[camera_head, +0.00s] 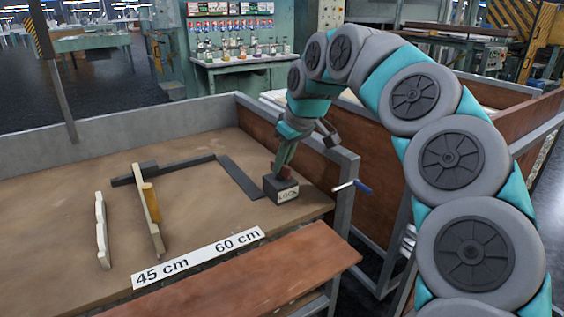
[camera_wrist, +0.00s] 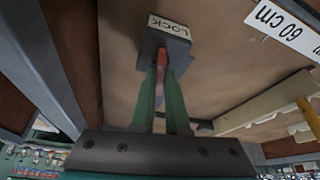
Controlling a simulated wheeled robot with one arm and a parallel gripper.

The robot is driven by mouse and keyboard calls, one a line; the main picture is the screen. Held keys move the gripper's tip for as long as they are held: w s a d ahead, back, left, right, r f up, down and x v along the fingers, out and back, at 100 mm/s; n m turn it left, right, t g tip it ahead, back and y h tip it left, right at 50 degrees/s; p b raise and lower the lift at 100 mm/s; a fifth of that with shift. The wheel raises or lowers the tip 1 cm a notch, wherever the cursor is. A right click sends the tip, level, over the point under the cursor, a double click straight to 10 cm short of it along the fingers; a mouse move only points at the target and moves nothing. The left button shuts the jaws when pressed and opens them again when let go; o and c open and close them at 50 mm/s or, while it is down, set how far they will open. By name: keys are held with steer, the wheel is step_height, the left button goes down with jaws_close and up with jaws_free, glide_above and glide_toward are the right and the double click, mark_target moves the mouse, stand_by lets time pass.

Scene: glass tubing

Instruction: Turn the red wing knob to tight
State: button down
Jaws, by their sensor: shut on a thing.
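The red wing knob (camera_head: 285,172) stands on top of a dark block labelled LOCK (camera_head: 285,193), near the right end of the table. In the wrist view the knob (camera_wrist: 163,62) shows as a thin red strip between my green fingers. My gripper (camera_wrist: 164,75) points at the lock block (camera_wrist: 168,32) and is shut on the knob. In the head view my gripper (camera_head: 279,165) comes down onto the knob from above. The fingers hide part of the knob, and I cannot tell how far it is turned.
A dark frame bar (camera_head: 240,178) runs back from the block. A 45 cm to 60 cm label strip (camera_head: 198,257) lies along the front. A blue-handled lever (camera_head: 363,187) sticks out at the right.

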steer(key=shift+d+f+m+b, duration=0.1)
steer(key=shift+f+m+b, duration=0.05)
steer(key=shift+m+b, duration=0.6)
steer(key=shift+m+t+h+b, duration=0.3)
steer(key=shift+m+t+b, duration=0.1)
steer(key=shift+m, duration=0.35)
steer(key=shift+r, duration=0.2)
steer(key=c, duration=0.9)
jaws_free()
steer(key=v, duration=0.7)
steer(key=shift+s+r, duration=0.1)
steer(key=shift+r, duration=0.3)
